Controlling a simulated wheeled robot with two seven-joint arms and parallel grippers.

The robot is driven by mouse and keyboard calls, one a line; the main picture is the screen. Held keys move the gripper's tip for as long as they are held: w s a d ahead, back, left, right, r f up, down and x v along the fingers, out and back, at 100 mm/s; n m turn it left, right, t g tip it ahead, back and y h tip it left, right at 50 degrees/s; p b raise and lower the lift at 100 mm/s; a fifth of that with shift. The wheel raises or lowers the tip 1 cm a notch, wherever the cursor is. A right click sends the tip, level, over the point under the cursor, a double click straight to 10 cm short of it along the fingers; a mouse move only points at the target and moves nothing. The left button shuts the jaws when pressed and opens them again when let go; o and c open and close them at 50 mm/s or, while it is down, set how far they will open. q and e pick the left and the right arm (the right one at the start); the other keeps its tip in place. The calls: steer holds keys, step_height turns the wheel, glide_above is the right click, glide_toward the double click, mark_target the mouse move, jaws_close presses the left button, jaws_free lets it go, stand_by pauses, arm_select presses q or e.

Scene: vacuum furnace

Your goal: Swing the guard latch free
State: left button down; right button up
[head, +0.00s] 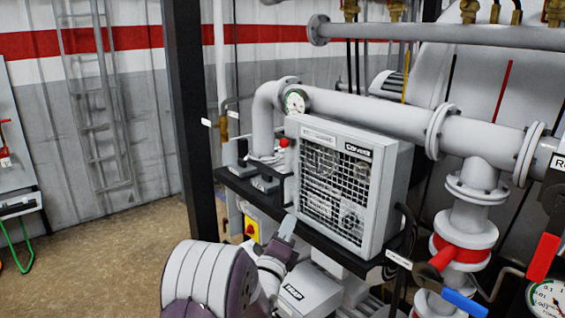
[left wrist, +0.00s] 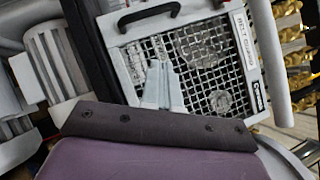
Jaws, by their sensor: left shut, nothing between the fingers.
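The belt guard (head: 338,135) is a grey box with a wire-mesh front, standing on a dark shelf in the middle of the head view. In the left wrist view the guard's grey frame (left wrist: 255,115) appears turned, with a black handle (left wrist: 148,14) at its top edge. I cannot make out the latch with certainty in either view. My left gripper (head: 289,222) is shut and empty, low in front of the guard's lower left corner. In the left wrist view its fingertips (left wrist: 160,66) overlap the mesh; I cannot tell whether they touch it. My right gripper is not in view.
A dark post (head: 186,110) stands left. The floor (head: 110,250) at left is clear.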

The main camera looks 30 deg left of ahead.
arm_select(q)
steer(key=r+m+t, duration=0.1)
steer(key=s+a+r+m+t, duration=0.1)
steer(key=s+r+m+t, duration=0.1)
steer(key=r+m, duration=0.1)
steer(key=shift+s+a+t, duration=0.2)
steer(key=shift+a+t, duration=0.05)
steer(key=shift+t, duration=0.05)
steer(key=p, duration=0.5)
glide_toward(290, 146)
steer(key=w+d, duration=0.1)
steer(key=w, duration=0.2)
steer(key=r, duration=0.1)
steer(key=a+p, duration=0.1)
steer(key=r, duration=0.1)
steer(key=shift+w+a+r, duration=0.15)
steer(key=shift+w+r, duration=0.15)
steer(key=shift+r, duration=0.05)
steer(key=shift+w+a+r+p, duration=0.1)
steer(key=shift+a+r+p, duration=0.2)
steer(key=shift+a+p, duration=0.1)
steer(key=shift+d, duration=0.1)
